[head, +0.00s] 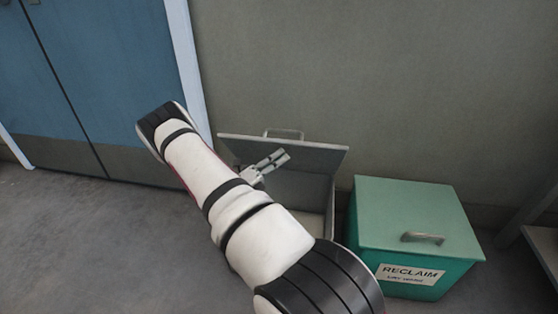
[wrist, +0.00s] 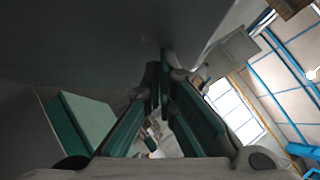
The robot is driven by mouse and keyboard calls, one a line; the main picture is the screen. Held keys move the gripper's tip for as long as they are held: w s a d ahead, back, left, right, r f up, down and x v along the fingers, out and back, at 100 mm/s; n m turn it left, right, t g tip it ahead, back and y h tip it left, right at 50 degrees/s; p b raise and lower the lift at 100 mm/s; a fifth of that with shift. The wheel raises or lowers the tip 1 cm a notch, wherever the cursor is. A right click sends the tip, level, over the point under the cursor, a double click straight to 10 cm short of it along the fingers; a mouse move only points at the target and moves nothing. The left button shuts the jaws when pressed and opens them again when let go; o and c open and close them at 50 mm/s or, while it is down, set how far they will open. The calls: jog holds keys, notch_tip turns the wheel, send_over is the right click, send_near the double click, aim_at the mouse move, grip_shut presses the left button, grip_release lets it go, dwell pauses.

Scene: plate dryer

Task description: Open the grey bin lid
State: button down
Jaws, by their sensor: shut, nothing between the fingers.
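The grey bin lid (head: 312,160) stands raised and tilted up at the back of the grey bin (head: 329,212), with its handle (head: 284,133) at the upper edge. The bin's inside partly shows; my arm hides much of its front and left. My gripper (head: 284,155) is in front of the lid's inner face, with its fingers pointing up and right. In the wrist view my gripper (wrist: 165,75) has its fingertips together with nothing held, close to a large dark surface. I cannot tell whether it touches the lid.
A green bin (head: 408,262) labelled RECLAIM stands closed just right of the grey bin, with a handle on its lid. A grey wall (head: 380,70) is behind both. Blue doors (head: 85,75) are at the left. The floor (head: 80,240) at the left is clear.

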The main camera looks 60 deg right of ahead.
aim_at(284, 132)
jog(key=d+r+n+p, duration=0.1)
jog(key=d, duration=0.1)
jog(key=w+d+r+n+t+p, duration=0.1)
jog(key=d+r+p, duration=0.1)
jog(key=w+d+r+n+t+y+p, duration=0.1)
jog(key=d+r, duration=0.1)
jog(key=shift+w+r+p, duration=0.1)
jog(key=shift+w+p, duration=0.1)
jog(key=shift+p, duration=0.15)
jog(key=d, duration=0.1)
jog(key=w+d, duration=0.1)
jog(key=d+r, duration=0.1)
jog(key=shift+w+d, duration=0.2)
jog(key=shift+w, duration=0.1)
jog(key=shift+n, duration=0.3)
jog(key=a, duration=0.1)
jog(key=s+a, duration=0.1)
jog(key=a+p, duration=0.1)
jog(key=a, duration=0.1)
jog(key=shift+s+a+f, duration=0.1)
jog(key=shift+s+f, duration=0.1)
jog(key=shift+f, duration=0.2)
jog(key=v, duration=0.3)
jog(key=p+v, duration=0.1)
jog(key=v, duration=0.5)
jog(key=shift+a+r, duration=0.3)
jog(key=shift+w, duration=0.1)
